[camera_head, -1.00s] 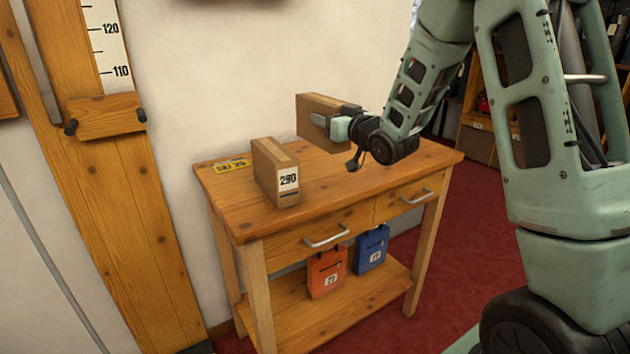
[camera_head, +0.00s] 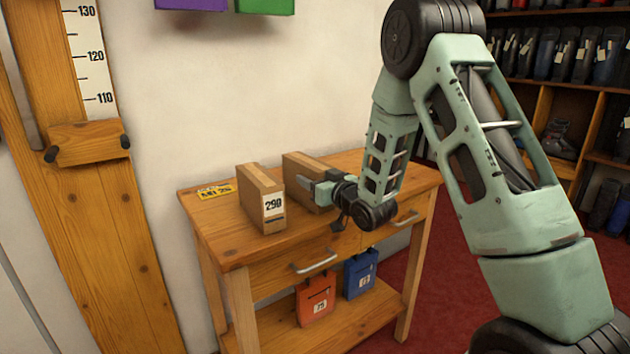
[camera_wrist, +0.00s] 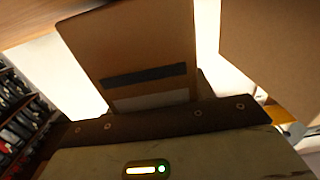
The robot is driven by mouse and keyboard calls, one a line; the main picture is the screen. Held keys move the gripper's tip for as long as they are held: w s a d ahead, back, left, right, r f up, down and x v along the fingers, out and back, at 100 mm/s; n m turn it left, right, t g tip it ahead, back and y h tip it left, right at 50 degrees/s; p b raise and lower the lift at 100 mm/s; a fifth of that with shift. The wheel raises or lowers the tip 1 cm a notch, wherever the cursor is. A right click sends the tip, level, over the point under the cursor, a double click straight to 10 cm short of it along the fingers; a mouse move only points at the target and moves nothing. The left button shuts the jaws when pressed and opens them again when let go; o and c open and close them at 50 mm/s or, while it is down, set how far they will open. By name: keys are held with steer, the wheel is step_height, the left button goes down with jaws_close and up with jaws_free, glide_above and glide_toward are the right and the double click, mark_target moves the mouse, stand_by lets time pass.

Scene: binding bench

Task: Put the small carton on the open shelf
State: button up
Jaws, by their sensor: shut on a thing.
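A brown carton (camera_head: 302,172) is between the jaws of my gripper (camera_head: 322,190), just right of a second carton. The held carton is upright at the back of the bench top, and I cannot tell whether it touches the wood. In the wrist view the held carton (camera_wrist: 130,40) shows a dark stripe and a pale label. The second carton (camera_head: 262,200), with a white 290 label, stands upright on the bench top (camera_head: 225,230). Both cartons look similar in size. Below the drawers is an open lower shelf (camera_head: 350,330).
An orange pouch (camera_head: 316,299) and a blue pouch (camera_head: 360,274) are at the bench's lower front. A yellow tag (camera_head: 216,191) lies at the bench's left. A wooden height gauge (camera_head: 88,140) stands left. Shelving with dark items (camera_head: 590,105) is behind right. The bench top's left front is bare.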

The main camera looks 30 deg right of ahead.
steer(key=shift+f, duration=0.1)
steer(key=o, duration=1.1)
steer(key=s+d+p, duration=0.1)
steer(key=s+p, duration=0.2)
steer(key=s, duration=0.7)
steer(key=shift+s+r, duration=0.2)
steer(key=shift+r, duration=0.25)
steer(key=shift+s+p, duration=0.2)
steer(key=shift+p, duration=1.05)
